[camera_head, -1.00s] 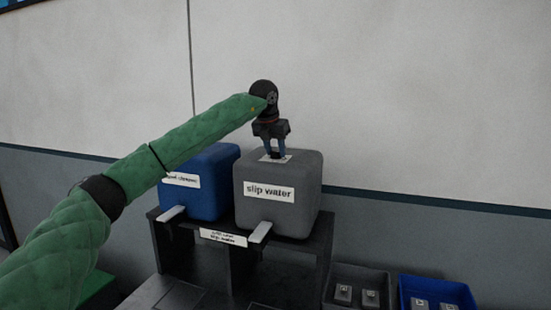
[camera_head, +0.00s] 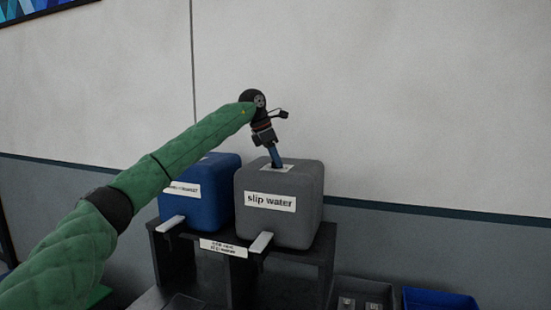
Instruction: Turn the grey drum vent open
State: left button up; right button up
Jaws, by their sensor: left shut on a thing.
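The grey drum (camera_head: 300,222), labelled "slip water", stands on a black stand. A white plate (camera_head: 289,168) lies on its top. My left gripper (camera_head: 276,160) points down at this plate from above, slightly tilted. It is shut on the vent, which its fingers hide from view. I cannot tell how far the vent is turned. My right gripper does not show.
A blue drum (camera_head: 212,205) stands close to the left of the grey one. White taps (camera_head: 260,243) stick out at the front of the stand (camera_head: 308,262). A grey bin (camera_head: 362,287) and a blue bin (camera_head: 440,299) are low at the right. The wall is behind.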

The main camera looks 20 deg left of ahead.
pick_arm(q)
jog(key=shift+m, duration=0.7)
jog(key=shift+g, duration=0.3)
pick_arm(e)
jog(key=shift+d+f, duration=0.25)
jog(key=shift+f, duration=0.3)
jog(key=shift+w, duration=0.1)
pick_arm(q)
jog(key=o, duration=1)
jog(key=shift+a, duration=0.1)
jog(key=shift+w, duration=0.1)
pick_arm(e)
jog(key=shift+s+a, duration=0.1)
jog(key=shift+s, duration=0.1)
pick_arm(q)
jog(key=shift+r, duration=0.25)
jog(key=shift+b+v, duration=1.25)
jog(key=shift+v, duration=2.35)
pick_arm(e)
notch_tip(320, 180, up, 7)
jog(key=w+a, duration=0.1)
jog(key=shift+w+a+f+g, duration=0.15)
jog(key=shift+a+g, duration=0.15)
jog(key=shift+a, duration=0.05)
